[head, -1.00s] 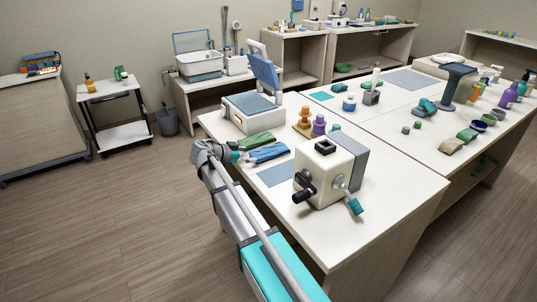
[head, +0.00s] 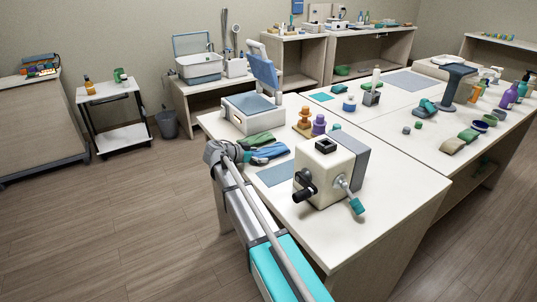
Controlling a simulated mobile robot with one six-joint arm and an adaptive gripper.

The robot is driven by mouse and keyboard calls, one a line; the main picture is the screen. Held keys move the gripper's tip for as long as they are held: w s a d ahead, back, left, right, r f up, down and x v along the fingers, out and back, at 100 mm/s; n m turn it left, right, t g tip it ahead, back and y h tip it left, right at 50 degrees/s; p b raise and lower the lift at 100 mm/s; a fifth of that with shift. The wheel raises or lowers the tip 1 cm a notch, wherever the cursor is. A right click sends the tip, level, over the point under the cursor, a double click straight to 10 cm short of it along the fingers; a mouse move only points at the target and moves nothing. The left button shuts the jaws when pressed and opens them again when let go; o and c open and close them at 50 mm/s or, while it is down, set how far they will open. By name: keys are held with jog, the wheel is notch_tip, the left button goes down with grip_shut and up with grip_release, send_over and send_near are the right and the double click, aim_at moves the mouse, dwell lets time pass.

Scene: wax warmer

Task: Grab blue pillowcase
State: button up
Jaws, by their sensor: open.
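The blue pillowcase (head: 271,152) looks like a flat folded blue cloth. It lies near the left edge of the front table, just in front of a folded green cloth (head: 258,138). My gripper (head: 246,156) is at the table's left edge, at the left end of the blue cloth. Its fingers are small and partly hidden by my wrist; it is open. It overlaps the cloth's left end in the picture, and I cannot tell whether they touch.
A white box machine with a crank (head: 329,171) stands to the right, beside a flat blue-grey mat (head: 276,174). Orange and purple stacked pieces (head: 311,122) are to the right.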

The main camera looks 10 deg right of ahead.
jog(key=c, duration=0.9)
jog(key=shift+r, duration=0.2)
jog(key=shift+c, duration=0.2)
notch_tip(320, 180, up, 2)
jog(key=shift+r+p, duration=0.1)
jog(key=shift+p, duration=1.15)
jog(key=s+r+p, duration=0.3)
jog(key=s, duration=0.1)
jog(key=s+a+r+p, duration=0.1)
jog(key=s+r+p, duration=0.3)
jog(key=s, duration=0.1)
jog(key=s+r+p, duration=0.3)
jog(key=s, duration=0.2)
jog(key=shift+a+r, duration=0.25)
jog(key=shift+a, duration=0.15)
